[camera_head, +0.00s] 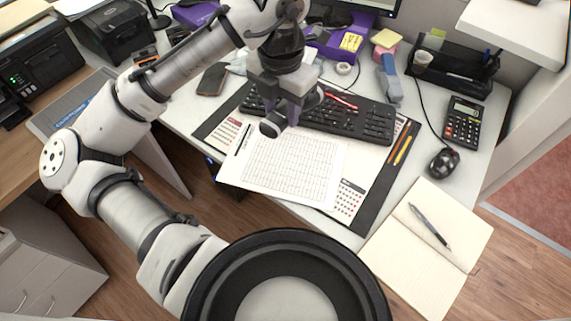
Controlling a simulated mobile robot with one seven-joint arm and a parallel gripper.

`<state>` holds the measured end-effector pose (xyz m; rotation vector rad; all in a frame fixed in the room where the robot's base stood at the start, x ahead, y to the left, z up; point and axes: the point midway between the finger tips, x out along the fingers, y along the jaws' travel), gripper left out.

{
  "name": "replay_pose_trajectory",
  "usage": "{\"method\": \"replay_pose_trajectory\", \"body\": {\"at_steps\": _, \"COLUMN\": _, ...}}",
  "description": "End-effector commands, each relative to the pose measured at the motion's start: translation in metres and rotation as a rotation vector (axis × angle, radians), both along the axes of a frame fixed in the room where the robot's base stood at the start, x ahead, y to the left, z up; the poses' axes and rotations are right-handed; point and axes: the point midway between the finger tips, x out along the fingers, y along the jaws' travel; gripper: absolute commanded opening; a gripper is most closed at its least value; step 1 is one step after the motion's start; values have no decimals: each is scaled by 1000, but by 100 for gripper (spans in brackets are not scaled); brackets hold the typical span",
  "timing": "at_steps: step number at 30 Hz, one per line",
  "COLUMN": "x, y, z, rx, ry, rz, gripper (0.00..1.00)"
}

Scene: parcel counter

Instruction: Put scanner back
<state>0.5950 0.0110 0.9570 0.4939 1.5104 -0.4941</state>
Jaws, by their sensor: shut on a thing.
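My gripper (284,92) is above the desk, over the back edge of the printed sheet and in front of the keyboard. It is shut on a small dark grey and purple thing, which looks like the scanner (273,125). The scanner's rounded dark end points down and to the left. The fingers hide much of it, and I cannot tell whether it touches the sheet. I cannot make out a holder for the scanner with certainty; a purple thing (335,42) stands at the back of the desk, partly behind my arm.
The keyboard (350,120) lies just behind and right of my gripper. A blue-grey tool (390,82), a calculator (463,122), a mouse (443,162), a black organizer (455,68) and an open notebook (430,245) are to the right. A dark phone (212,79) lies to the left.

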Motion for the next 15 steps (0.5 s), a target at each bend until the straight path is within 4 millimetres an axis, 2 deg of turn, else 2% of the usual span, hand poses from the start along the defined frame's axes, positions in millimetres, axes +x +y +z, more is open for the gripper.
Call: {"method": "replay_pose_trajectory", "body": {"at_steps": 15, "x": -1, "y": 1, "z": -129, "rx": 0, "ry": 3, "rz": 3, "gripper": 10}}
